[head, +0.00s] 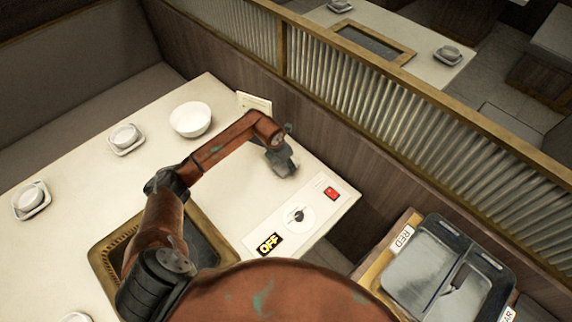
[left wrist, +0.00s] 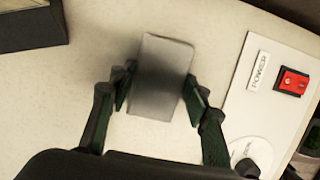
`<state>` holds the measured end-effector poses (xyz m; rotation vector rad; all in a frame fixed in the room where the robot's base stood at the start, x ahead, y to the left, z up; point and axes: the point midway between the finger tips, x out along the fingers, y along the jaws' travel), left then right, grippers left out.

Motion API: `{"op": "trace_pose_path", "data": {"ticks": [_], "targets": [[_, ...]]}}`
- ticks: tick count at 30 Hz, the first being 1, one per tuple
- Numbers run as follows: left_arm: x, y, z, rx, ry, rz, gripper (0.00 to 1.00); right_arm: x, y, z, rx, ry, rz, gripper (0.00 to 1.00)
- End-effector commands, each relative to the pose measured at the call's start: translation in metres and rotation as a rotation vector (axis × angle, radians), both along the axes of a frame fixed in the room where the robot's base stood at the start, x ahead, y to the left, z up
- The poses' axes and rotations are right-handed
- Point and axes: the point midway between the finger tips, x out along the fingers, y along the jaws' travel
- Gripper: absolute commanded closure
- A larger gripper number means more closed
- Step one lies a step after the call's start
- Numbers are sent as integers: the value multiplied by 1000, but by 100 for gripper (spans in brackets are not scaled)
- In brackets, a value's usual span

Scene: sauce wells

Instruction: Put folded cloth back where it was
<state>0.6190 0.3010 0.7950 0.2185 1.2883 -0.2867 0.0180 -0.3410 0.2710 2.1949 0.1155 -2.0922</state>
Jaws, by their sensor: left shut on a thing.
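A grey folded cloth (left wrist: 161,72) shows in the left wrist view as a small upright rectangle between my fingers. My left gripper (left wrist: 156,92) is shut on it, one dark finger at each side. In the head view my left gripper (head: 283,163) is over the back right part of the table, left of the control panel. The cloth cannot be told apart from the gripper there. Whether the cloth touches the tabletop is hard to tell. My right gripper is not in view.
The panel (head: 265,215) has a red switch (head: 331,194), a knob (head: 299,216) and an OFF display (head: 269,244). A white bowl (head: 190,119) and a small card (head: 254,103) stand near the back wall. A two-part sauce container (head: 440,222) is at the right.

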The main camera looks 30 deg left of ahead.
Motion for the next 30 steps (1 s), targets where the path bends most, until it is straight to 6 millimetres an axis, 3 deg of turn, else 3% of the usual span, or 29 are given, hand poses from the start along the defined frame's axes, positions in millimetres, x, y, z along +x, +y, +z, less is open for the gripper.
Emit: {"op": "trace_pose_path", "data": {"ticks": [12,13,20,30], "targets": [[1,0,-10,0,-2,0,82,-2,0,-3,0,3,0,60],[1,0,-10,0,-2,0,55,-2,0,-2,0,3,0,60],[1,0,-9,0,-2,0,39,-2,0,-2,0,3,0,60],[1,0,-5,-1,-4,1,39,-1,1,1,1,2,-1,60]]}}
